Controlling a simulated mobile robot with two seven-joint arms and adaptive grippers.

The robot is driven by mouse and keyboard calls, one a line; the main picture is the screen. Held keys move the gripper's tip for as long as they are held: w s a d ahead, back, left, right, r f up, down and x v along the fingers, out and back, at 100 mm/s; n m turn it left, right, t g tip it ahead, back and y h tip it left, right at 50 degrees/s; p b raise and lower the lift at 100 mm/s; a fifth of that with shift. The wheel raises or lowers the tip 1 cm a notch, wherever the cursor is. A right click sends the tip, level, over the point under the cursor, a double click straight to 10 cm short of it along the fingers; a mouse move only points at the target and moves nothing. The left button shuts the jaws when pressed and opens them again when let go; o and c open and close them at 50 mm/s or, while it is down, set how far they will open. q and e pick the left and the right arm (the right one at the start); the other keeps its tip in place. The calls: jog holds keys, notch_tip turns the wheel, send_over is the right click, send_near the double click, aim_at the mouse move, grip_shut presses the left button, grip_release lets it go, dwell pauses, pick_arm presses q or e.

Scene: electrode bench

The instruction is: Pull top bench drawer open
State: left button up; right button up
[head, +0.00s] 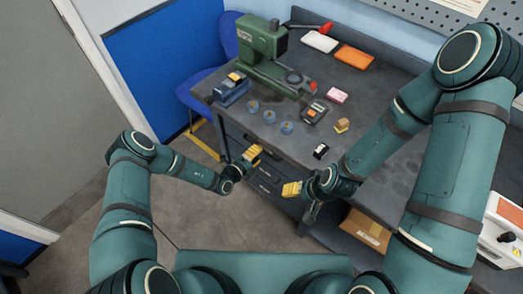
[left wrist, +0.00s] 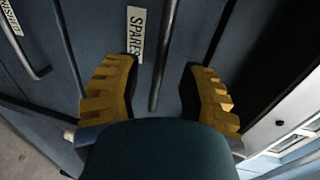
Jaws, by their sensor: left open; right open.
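The dark drawer fronts (head: 268,178) of the bench show below its front edge in the head view, partly hidden by my left gripper. In the left wrist view, a drawer front with a SPARES label (left wrist: 135,34) carries a long bar handle (left wrist: 158,70). My left gripper (head: 254,154) is open, and its yellow fingers (left wrist: 160,95) lie on either side of that handle in the picture. I cannot tell whether they touch it, nor how far the drawer is out. My right gripper (head: 291,189) is open and empty in front of the bench.
The bench top (head: 285,150) holds a green press (head: 262,55), blue round parts (head: 269,117) and small boxes. Another handle (left wrist: 40,72) shows at left in the wrist view. A cardboard box (head: 366,229) sits on a shelf below. Floor is clear before the drawers.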

pick_arm(q)
jog(key=shift+x, duration=1.65)
grip_shut()
jog(key=f+p+v, duration=0.1)
jog(key=f+v, duration=0.2)
jog(key=v, duration=1.1)
jog(key=s+f+p+v, duration=0.1)
jog(key=f+v, duration=0.2)
jog(key=v, duration=1.1)
jog(key=shift+a, duration=0.45)
jog(key=shift+s, duration=0.1)
